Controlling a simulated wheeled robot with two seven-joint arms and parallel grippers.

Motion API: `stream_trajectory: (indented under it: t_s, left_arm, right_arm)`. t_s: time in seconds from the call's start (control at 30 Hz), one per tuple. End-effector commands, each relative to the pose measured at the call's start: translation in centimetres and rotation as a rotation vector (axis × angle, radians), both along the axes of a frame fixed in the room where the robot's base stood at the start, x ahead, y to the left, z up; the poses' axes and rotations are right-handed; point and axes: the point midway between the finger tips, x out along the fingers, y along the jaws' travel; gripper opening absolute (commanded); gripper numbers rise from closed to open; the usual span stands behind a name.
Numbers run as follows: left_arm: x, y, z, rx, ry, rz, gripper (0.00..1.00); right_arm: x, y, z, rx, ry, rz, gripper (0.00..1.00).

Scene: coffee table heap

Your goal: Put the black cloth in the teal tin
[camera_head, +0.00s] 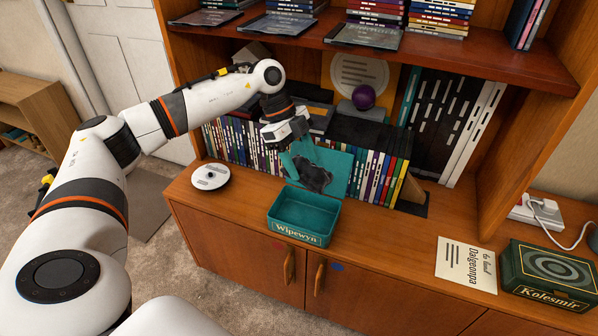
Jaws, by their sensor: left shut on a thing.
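The teal tin (299,238), labelled Wipewyn, stands open near the front edge of the cabinet top. Its visible inside looks empty. The black cloth (315,179) hangs crumpled behind and above the tin, in front of a teal flat panel (336,163). My left gripper (297,145) is shut on the cloth's upper part; its fingertips are hard to make out. My right gripper is not in view.
A row of books (375,178) stands behind the tin. A white disc (210,177) lies to the left. A paper card (466,264) and a dark green Kolesmir tin (548,276) are at the right. The cabinet top between tin and card is clear.

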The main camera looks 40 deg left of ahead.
Motion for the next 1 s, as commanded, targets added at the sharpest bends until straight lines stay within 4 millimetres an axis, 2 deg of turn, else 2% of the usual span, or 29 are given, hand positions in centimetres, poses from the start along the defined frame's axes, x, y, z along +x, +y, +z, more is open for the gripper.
stream_trajectory:
  t_s: [0.03, 0.2, 0.67, 1.0]
  left_arm:
    - [0.1, 0.4, -0.7, -0.007, -0.002, 0.069, 0.21]
    - [0.4, 1.0, -0.9, -0.020, -0.002, 0.198, 0.21]
    - [0.4, 0.9, -0.8, -0.020, -0.001, 0.206, 0.21]
    - [0.4, 1.0, -0.8, -0.024, 0.000, 0.206, 0.21]
  right_arm:
    - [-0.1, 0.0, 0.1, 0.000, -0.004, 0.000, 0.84]
    - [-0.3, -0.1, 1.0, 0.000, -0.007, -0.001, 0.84]
    - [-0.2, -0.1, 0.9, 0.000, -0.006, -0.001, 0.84]
    - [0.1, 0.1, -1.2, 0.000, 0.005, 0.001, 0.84]
